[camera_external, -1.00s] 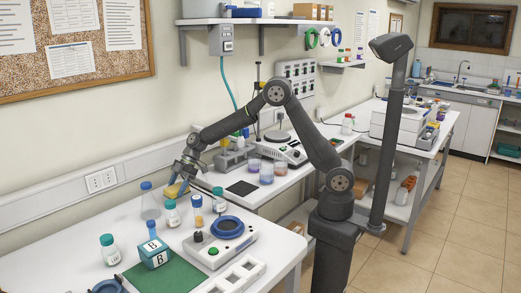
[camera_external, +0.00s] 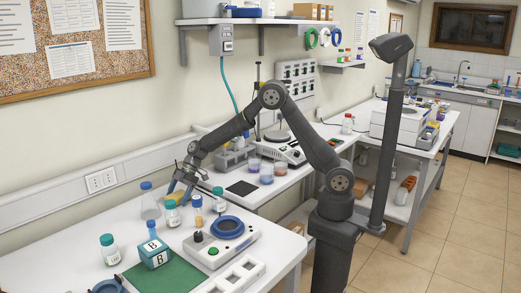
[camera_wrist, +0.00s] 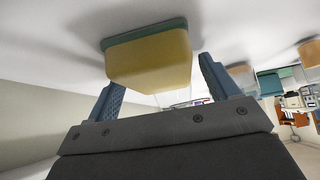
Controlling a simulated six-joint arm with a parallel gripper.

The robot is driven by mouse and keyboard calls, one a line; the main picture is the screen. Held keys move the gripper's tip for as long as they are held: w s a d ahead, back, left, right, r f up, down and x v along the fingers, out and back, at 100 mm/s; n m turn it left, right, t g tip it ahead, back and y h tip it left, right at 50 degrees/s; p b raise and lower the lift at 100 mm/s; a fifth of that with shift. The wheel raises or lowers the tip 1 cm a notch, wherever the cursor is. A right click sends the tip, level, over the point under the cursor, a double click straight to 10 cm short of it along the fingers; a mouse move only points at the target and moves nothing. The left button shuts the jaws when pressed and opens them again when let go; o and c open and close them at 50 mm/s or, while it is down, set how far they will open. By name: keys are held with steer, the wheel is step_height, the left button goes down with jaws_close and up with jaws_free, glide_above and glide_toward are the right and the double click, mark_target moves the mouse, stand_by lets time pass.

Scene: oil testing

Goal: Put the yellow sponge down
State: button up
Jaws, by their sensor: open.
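The yellow sponge (camera_wrist: 148,62) has a green layer on one side. In the wrist view its green side faces the white table surface, with a dark shadow around it, and it appears to rest there. My gripper (camera_wrist: 160,76) is open, with one blue finger on each side of the sponge. The right finger looks a little apart from it; I cannot tell whether the left one touches. In the external view my gripper (camera_external: 180,188) is low over the table's back part, and the sponge is mostly hidden among the fingers and bottles.
Close around my gripper stand a clear bottle with a blue cap (camera_external: 150,207), a teal-capped jar (camera_external: 172,217) and another teal-capped jar (camera_external: 219,205). A blue block marked B (camera_external: 154,255) and a green mat (camera_external: 172,276) lie nearer the front.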

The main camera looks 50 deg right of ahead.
mark_target(172, 197)
steer(key=shift+r, duration=0.2)
steer(key=v, duration=1.2)
steer(key=shift+f, duration=0.15)
steer(key=x, duration=1.2)
steer(key=shift+r, duration=1.8)
